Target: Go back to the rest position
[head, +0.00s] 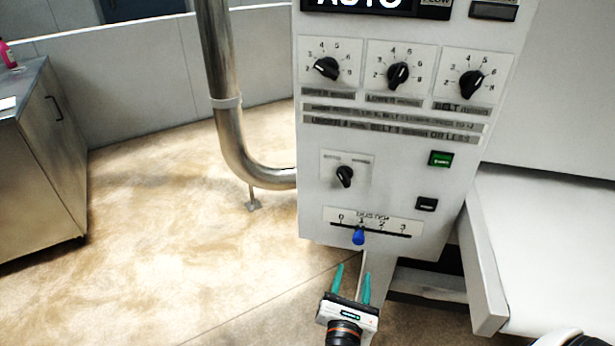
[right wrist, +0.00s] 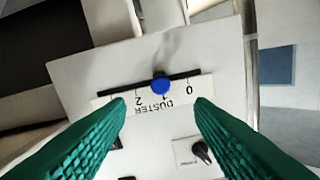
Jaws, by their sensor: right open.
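My right gripper (head: 351,284) is open and empty, just below the duster slider on the front of the control panel (head: 315,185). Its two teal fingers point up toward the panel. The slider's blue knob (head: 358,237) sits near mark 1 of its 0 to 3 scale. In the right wrist view the scale appears upside down, and the blue knob (right wrist: 160,84) lies beyond the gap between the open green fingers (right wrist: 160,108). The fingers look apart from the knob. My left gripper is not in view.
Three black dials (head: 397,75) and a smaller black knob (head: 344,176) are on the panel above, with a green button (head: 441,159). A metal pipe (head: 226,110) bends into the panel's left side. A white conveyor (head: 550,240) is at right. A metal cabinet (head: 40,160) stands at left, with open floor between.

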